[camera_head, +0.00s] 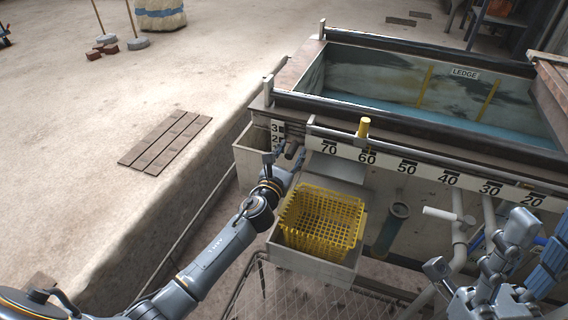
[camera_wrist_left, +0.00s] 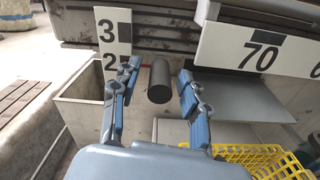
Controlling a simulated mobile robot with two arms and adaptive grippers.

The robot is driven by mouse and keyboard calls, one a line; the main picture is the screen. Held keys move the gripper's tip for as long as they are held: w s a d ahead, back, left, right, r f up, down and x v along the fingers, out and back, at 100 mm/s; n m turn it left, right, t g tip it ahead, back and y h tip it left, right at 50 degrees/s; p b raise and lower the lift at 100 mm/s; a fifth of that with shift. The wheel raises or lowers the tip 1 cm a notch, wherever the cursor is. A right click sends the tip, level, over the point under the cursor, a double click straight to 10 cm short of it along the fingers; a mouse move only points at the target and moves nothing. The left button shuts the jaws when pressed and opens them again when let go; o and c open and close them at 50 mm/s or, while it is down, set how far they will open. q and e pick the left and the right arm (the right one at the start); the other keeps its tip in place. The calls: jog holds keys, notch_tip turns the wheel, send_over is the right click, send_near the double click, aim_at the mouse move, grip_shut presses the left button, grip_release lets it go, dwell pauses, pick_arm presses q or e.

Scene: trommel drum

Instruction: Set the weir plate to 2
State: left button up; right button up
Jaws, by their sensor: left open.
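The white upright scale (camera_head: 277,134) with the numbers 3 and 2 is on the tank's near-left corner; it also shows in the left wrist view (camera_wrist_left: 115,45). A dark grey cylindrical handle (camera_wrist_left: 159,81) sticks out just right of the scale, a little below the 2. My left gripper (camera_head: 284,160) is at this corner. In the left wrist view its open fingers (camera_wrist_left: 155,90) stand on either side of the handle, with gaps on both sides. The weir plate itself cannot be clearly made out. My right gripper (camera_head: 480,255) is at the lower right, far from the handle.
A yellow basket (camera_head: 322,222) sits in a metal tray below the handle. A long horizontal scale (camera_head: 430,170) with a yellow marker (camera_head: 364,127) runs along the tank front, close right of my left gripper. A box-like trough (camera_wrist_left: 85,110) lies below the upright scale. Pipes are at the right.

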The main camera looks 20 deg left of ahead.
pick_arm(q)
jog(key=s, duration=1.1)
jog(key=shift+a, duration=0.2)
jog(key=shift+s, duration=0.1)
